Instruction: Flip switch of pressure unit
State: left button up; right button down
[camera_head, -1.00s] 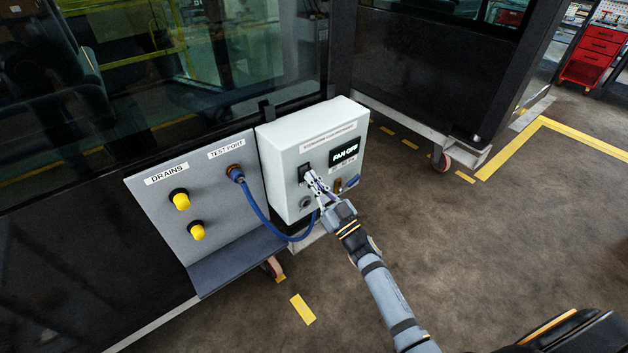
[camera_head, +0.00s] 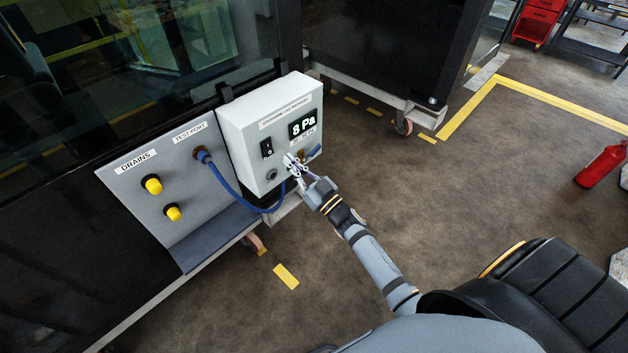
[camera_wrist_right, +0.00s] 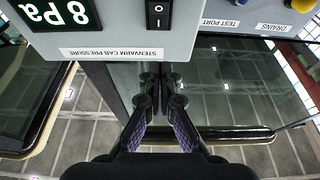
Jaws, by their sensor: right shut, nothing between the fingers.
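The white pressure unit (camera_head: 285,115) hangs on the dark cab side. Its display (camera_head: 302,124) reads "8 Pa". The black rocker switch (camera_head: 267,148) sits left of the display and shows uncovered; it also shows upside down in the right wrist view (camera_wrist_right: 158,14). My right gripper (camera_head: 291,160) is shut and empty, just in front of the unit's lower face, to the right of and below the switch. In the right wrist view its fingertips (camera_wrist_right: 160,84) appear apart from the switch. My left gripper is not in view.
A grey panel (camera_head: 180,205) with two yellow drain knobs (camera_head: 152,184) and a test port is left of the unit. A blue hose (camera_head: 233,194) runs from the port toward the unit. A red extinguisher (camera_head: 601,166) lies or stands at far right. Floor around is open.

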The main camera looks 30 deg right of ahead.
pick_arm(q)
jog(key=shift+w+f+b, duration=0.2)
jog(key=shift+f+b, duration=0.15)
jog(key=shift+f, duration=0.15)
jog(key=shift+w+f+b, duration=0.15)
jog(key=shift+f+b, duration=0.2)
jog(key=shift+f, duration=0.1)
pick_arm(e)
jog(key=s+d, duration=0.2)
jog(key=s, duration=0.4)
jog(key=shift+d+f, duration=0.25)
jog(key=shift+s, duration=0.1)
